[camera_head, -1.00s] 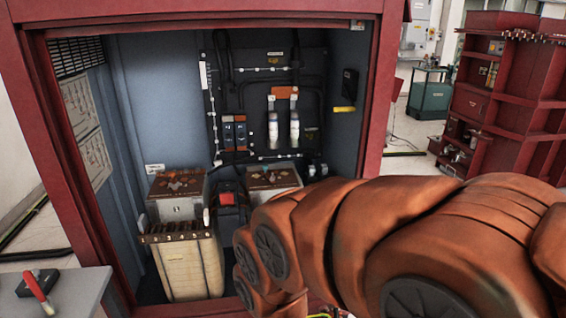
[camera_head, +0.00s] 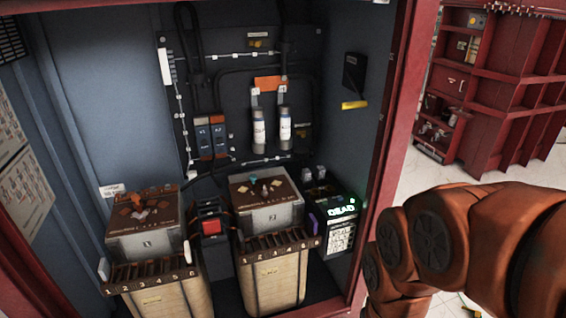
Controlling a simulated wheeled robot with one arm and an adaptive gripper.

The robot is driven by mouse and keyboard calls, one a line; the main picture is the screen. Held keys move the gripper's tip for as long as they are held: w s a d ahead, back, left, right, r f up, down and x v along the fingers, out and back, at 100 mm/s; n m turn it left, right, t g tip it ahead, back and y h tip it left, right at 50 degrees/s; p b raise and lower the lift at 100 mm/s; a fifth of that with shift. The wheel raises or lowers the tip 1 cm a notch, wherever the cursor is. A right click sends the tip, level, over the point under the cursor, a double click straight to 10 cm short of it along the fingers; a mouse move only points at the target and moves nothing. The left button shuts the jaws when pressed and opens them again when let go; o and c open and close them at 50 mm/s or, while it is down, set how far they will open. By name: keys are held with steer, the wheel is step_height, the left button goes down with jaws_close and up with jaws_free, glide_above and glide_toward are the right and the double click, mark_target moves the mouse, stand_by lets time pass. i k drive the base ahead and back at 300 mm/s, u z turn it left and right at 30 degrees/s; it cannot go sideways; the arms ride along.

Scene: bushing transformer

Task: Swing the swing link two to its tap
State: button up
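Two transformer units stand side by side on the cabinet floor: the left unit (camera_head: 165,301) and the right unit (camera_head: 272,283), both with cream coils. Each has a brown terminal strip along its top front edge, the left strip (camera_head: 150,273) and the right strip (camera_head: 278,246), with numbered positions. The left unit's top plate (camera_head: 145,207) carries orange-brown parts; the right unit's top plate (camera_head: 264,190) carries small pale and teal parts. I cannot tell which part is swing link two or where it points. My gripper is out of view; only my orange arm shows at the right.
A black tester (camera_head: 341,212) with a lit "DEAD" display stands right of the right unit. A red-and-black block (camera_head: 211,228) sits between the units. The red cabinet frame (camera_head: 389,130) bounds the opening. Fuses (camera_head: 285,132) and switches (camera_head: 210,137) are on the back wall.

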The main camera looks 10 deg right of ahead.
mark_target(253, 178)
steer(key=i, duration=0.6)
steer(key=u, duration=0.7)
steer(key=i, duration=0.5)
steer(key=u, duration=0.5)
